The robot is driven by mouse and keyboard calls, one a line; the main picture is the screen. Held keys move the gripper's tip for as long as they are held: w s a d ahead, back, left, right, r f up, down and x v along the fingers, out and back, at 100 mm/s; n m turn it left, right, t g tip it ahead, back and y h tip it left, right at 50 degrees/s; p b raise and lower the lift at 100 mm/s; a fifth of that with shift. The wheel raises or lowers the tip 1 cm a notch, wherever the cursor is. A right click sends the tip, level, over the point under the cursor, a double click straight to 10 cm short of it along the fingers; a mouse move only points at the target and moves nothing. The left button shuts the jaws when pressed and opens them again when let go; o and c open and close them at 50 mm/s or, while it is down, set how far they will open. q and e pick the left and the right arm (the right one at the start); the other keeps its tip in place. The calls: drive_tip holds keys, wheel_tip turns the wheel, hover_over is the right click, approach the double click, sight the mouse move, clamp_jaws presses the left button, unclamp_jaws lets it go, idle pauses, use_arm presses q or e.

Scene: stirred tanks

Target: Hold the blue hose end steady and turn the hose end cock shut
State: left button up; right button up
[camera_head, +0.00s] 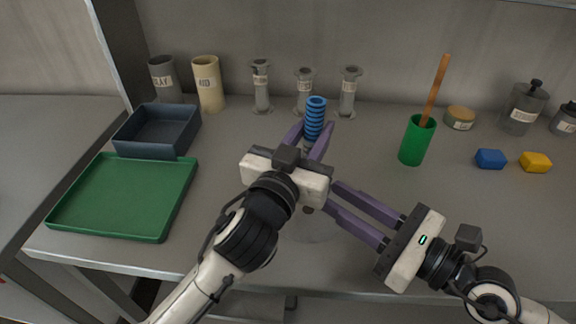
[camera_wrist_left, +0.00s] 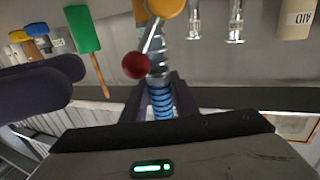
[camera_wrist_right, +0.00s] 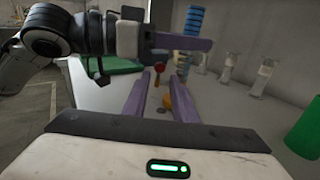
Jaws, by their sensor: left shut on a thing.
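The blue ribbed hose end (camera_head: 315,118) stands above the bench, between the fingers of my left gripper (camera_head: 311,138). In the left wrist view the blue hose (camera_wrist_left: 162,102) lies between both purple fingers. Beyond it are a grey metal fitting (camera_wrist_left: 157,62) and the cock's lever, which ends in a red ball (camera_wrist_left: 136,65) near a yellow round part (camera_wrist_left: 168,6). My right gripper (camera_head: 331,195) is open, its fingers pointing at the space below the left gripper. In the right wrist view the red ball (camera_wrist_right: 160,68) shows just beyond the fingertips. The left gripper hides the cock in the head view.
A green tray (camera_head: 70,228) and a dark blue bin (camera_head: 120,147) stand at left. Labelled cylinders and grey flanged fittings (camera_head: 261,88) line the back. A green cup (camera_head: 414,145) with a wooden handle, blue (camera_head: 490,158) and yellow blocks (camera_head: 536,162) are at right. The front right bench is clear.

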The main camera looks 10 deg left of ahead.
drive_tip(key=shift+w+a+r, duration=0.1)
drive_tip(key=shift+a+r, duration=0.05)
drive_tip(key=shift+a, duration=0.1)
drive_tip(key=x, duration=1.1)
drive_tip(key=shift+w+a, duration=0.15)
drive_tip(key=shift+a, duration=0.05)
clamp_jaws()
